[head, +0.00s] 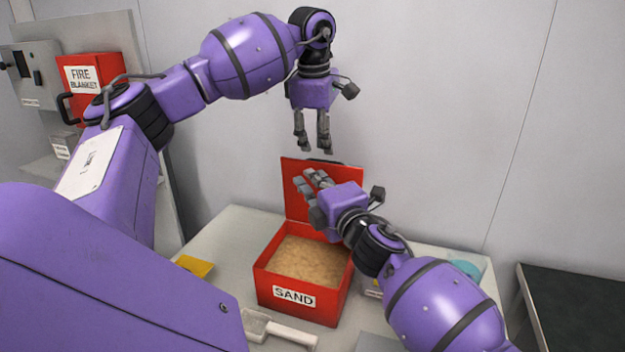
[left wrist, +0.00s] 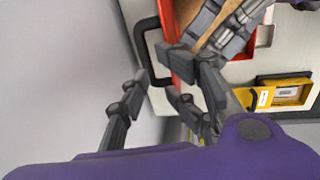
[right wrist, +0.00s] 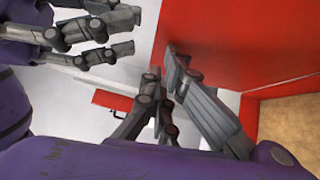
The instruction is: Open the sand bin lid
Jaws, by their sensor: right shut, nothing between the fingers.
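The red sand bin (head: 298,306) stands on the table with a white SAND label on its front, and sand (head: 308,261) shows inside. Its red lid (head: 294,202) stands raised at the back, with a dark handle (head: 325,161) at its top edge; the handle also shows in the left wrist view (left wrist: 142,45). My right gripper (head: 312,180) is shut and empty in front of the lid's inner face, hiding part of it; whether it touches cannot be told. The lid fills the upper right of the right wrist view (right wrist: 240,40). My left gripper (head: 316,148) hangs above the lid, open and empty, pointing down.
A yellow item (head: 195,266) lies left of the bin, and a scoop-like tool (head: 280,332) lies in front. A teal round thing (head: 467,268) is partly hidden behind my right arm. A red fire blanket box (head: 88,75) hangs on the left. A dark-topped surface (head: 580,300) is at right.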

